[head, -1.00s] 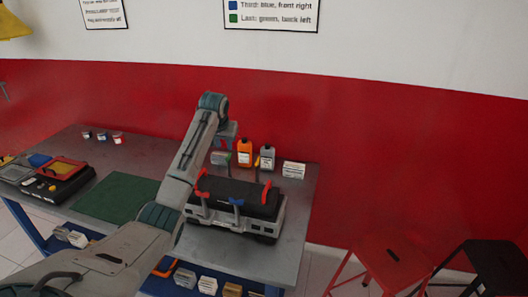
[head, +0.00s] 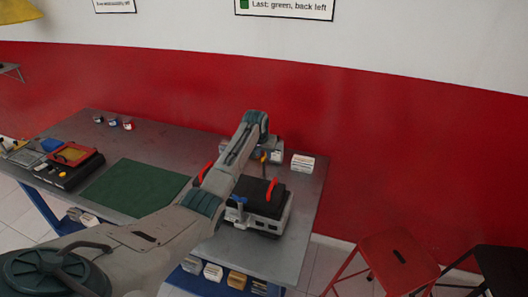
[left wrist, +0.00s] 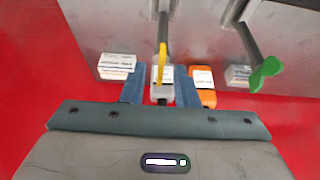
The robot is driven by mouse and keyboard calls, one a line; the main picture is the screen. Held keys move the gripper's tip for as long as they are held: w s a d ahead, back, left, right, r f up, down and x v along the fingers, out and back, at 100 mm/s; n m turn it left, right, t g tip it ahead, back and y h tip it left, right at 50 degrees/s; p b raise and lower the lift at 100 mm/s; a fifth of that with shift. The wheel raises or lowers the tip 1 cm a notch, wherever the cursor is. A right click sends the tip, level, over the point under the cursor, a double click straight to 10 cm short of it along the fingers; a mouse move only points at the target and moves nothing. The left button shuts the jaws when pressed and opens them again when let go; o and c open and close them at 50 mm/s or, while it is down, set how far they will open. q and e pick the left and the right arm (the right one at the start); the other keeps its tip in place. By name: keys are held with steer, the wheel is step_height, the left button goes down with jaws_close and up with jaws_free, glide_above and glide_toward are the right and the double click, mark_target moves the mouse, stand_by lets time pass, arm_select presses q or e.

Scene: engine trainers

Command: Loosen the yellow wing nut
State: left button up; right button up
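The yellow wing nut (left wrist: 162,62) stands upright on its post in the left wrist view, seen nearly edge-on. In the head view it is a small yellow spot (head: 264,157) at the engine's back right. My left gripper (left wrist: 160,72) is open, its two blue fingers on either side of the yellow wing nut's line; I cannot tell whether they touch it. The green wing nut (left wrist: 265,72) stands to the right in the left wrist view. The engine (head: 266,222), with its black cover, is partly hidden behind my left arm. My right gripper is not in view.
A red lever-like part (head: 271,188) and a blue one (head: 238,199) stand at the engine's front. Behind the engine are a grey bottle (left wrist: 162,92), an orange bottle (left wrist: 204,88) and white boxes (left wrist: 117,65). A green mat (head: 135,187) lies clear on the left.

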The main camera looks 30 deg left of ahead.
arm_select(q)
steer(key=shift+s+f, duration=0.15)
steer(key=shift+f, duration=0.15)
steer(key=shift+w, duration=0.2)
jaws_close()
